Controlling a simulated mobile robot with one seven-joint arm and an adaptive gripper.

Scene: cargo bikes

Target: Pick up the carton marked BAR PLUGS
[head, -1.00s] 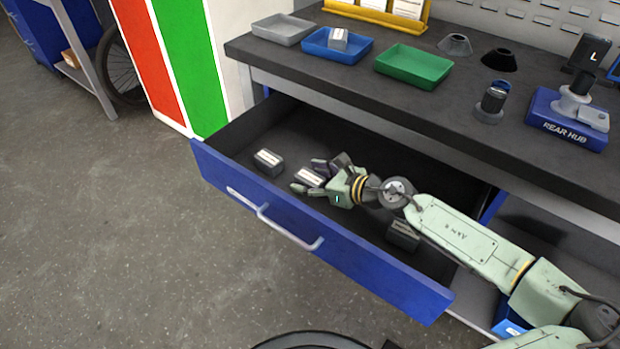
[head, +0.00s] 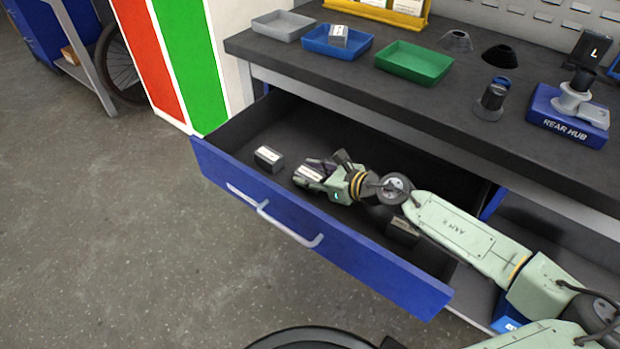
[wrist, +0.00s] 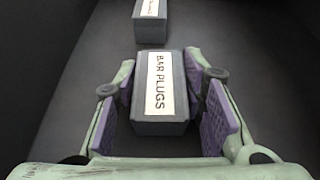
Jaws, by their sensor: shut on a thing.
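The carton marked BAR PLUGS (wrist: 160,92) is a small dark grey box with a white label on top. It lies in the open blue drawer, and it also shows in the head view (head: 308,174). My gripper (wrist: 165,110) is shut on it, with one purple pad on each long side in the wrist view. In the head view my gripper (head: 318,172) reaches low into the drawer from the right. I cannot tell whether the carton touches the drawer floor.
A second labelled carton (head: 268,158) lies just beyond the held one, apart from it. Another carton (head: 403,231) sits under my arm. The drawer front (head: 330,245) and the bench top (head: 420,110) bound the space. The drawer's far left floor is clear.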

